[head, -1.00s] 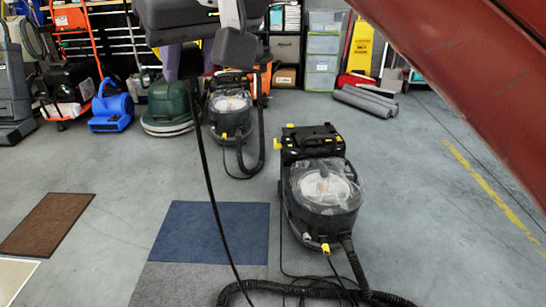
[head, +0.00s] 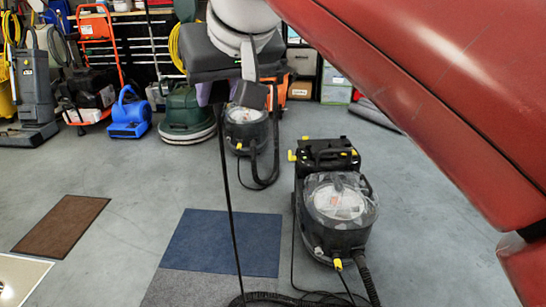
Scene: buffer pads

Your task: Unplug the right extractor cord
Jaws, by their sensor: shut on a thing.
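The right extractor (head: 338,225) is a black machine with a clear cover, standing on the floor right of centre. A yellow connector (head: 338,264) sits low on its front, with a thin black cord running down from it. My gripper (head: 228,97) is at the upper middle, seen from behind and pointing down. It is shut on a black cord (head: 230,200), which hangs almost straight to the floor at the bottom edge. The grip point is partly hidden by the gripper's body. I cannot tell which plug this cord belongs to.
A second extractor (head: 245,135) stands farther back. A green floor machine (head: 187,110) and a blue blower (head: 129,115) stand left of it. A blue mat (head: 222,242) and a brown mat (head: 62,225) lie on the floor. The upper right of the view is blocked.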

